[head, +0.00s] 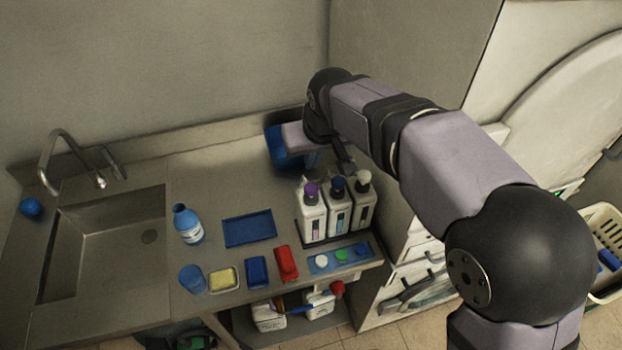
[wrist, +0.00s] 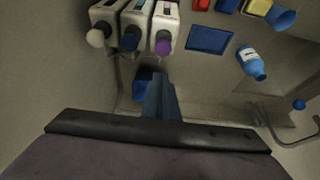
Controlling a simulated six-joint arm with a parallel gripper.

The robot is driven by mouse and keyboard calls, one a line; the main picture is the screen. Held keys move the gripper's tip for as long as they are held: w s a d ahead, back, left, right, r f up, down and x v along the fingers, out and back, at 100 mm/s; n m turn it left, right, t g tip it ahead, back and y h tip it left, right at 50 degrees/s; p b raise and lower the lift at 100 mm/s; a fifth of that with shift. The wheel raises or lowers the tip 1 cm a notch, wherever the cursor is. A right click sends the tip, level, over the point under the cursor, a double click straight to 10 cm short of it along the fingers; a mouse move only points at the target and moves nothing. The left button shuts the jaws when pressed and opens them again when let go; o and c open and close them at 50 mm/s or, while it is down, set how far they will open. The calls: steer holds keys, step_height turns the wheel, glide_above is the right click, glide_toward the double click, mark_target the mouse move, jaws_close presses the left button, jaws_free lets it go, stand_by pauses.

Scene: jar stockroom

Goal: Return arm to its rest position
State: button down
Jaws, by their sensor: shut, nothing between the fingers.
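My arm reaches in from the right in the head view, over the back right of the counter.
Several pump bottles (head: 314,216) stand close below my gripper. A blue tray (head: 248,229), a blue bottle (head: 188,226), a red block (head: 286,262) and a yellow sponge (head: 222,280) lie on the counter. The sink (head: 120,225) is at left. A white appliance (head: 560,90) stands at right.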

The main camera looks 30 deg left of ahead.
steer(key=shift+r, duration=0.15)
stand_by(0.3)
steer(key=s+d+f+g+h, duration=0.2)
steer(key=s+d+f+h, duration=0.1)
steer(key=s+d+f, duration=0.75)
steer(key=s+d+f+m+b, duration=0.1)
steer(key=d+m, duration=0.2)
steer(key=d, duration=0.7)
steer(key=s+d+f+m+b, duration=0.1)
steer(key=d+f+m, duration=0.1)
steer(key=d, duration=0.7)
steer(key=d+f+m+g+b, duration=0.1)
steer(key=d+m, duration=0.3)
steer(key=d, duration=0.6)
steer(key=shift+s+d+f, duration=0.15)
steer(key=shift+s+d, duration=0.15)
steer(key=shift+s, duration=0.1)
